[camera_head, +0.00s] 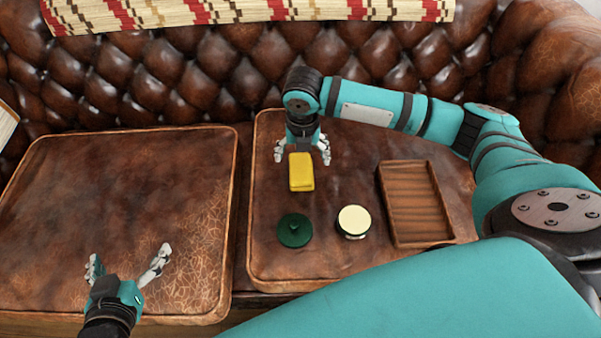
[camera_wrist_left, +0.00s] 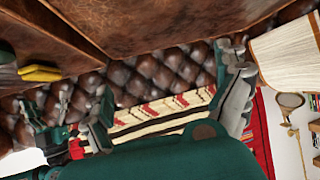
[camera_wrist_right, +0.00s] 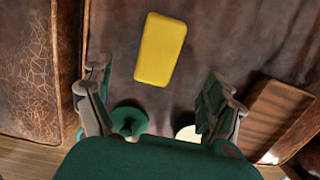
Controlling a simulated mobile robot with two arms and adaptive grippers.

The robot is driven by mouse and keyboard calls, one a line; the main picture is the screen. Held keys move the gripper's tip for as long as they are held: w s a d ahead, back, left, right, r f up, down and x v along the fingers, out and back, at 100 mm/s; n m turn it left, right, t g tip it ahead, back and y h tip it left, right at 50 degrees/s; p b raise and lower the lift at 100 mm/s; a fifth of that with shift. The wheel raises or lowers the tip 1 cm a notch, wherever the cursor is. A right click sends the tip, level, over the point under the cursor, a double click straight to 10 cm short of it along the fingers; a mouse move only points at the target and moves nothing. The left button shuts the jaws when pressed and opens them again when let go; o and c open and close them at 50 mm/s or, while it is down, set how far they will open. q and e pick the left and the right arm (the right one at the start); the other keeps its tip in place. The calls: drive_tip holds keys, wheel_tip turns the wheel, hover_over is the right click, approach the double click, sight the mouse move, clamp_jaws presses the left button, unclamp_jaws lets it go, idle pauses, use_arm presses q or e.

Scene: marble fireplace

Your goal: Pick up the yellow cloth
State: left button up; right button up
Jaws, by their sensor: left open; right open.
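The yellow cloth (camera_head: 301,172) is a folded, block-like piece on the right seat cushion of the brown leather sofa. It also shows in the right wrist view (camera_wrist_right: 160,49), and in the left wrist view (camera_wrist_left: 41,73) at the left edge. My right gripper (camera_head: 303,156) is open and empty at the far end of the cloth in the head view. In the right wrist view the cloth lies ahead of the spread fingers, apart from them. My left gripper (camera_head: 130,262) is open and empty over the front of the left cushion (camera_head: 110,200), well away from the cloth.
A dark green lid (camera_head: 295,230) and a round container with a cream top (camera_head: 354,221) lie in front of the cloth. A wooden tray (camera_head: 416,204) stands to their right. The tufted backrest (camera_head: 200,75) rises behind, with a patterned blanket (camera_head: 240,12) on top.

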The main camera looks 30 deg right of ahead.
sight(301, 167)
wheel_tip(301, 167, down, 3)
drive_tip(key=shift+w+r+b, duration=0.1)
drive_tip(key=shift+w+b, duration=0.05)
drive_tip(key=shift+b, duration=0.25)
drive_tip(key=f+b, duration=0.1)
drive_tip(key=f, duration=0.1)
drive_tip(key=shift+w+d+f+b, duration=0.1)
drive_tip(key=shift+w+f+b, duration=0.2)
drive_tip(key=shift+w+b, duration=0.05)
drive_tip(key=shift+w+f+b, duration=0.2)
drive_tip(key=shift+f+b, duration=0.35)
drive_tip(key=shift+f, duration=0.65)
use_arm(q)
drive_tip(key=w+d+r+t+h, duration=0.1)
drive_tip(key=r+t+h, duration=0.1)
drive_tip(key=r+t, duration=0.3)
drive_tip(key=w+d+r+t+h, duration=0.1)
drive_tip(key=r+t, duration=0.4)
drive_tip(key=r, duration=0.6)
drive_tip(key=shift+d+m+h, duration=0.3)
drive_tip(key=shift+d+h, duration=0.1)
drive_tip(key=shift+d, duration=0.1)
drive_tip(key=shift+w, duration=0.1)
use_arm(e)
drive_tip(key=shift+c, duration=0.4)
drive_tip(key=c, duration=1.1)
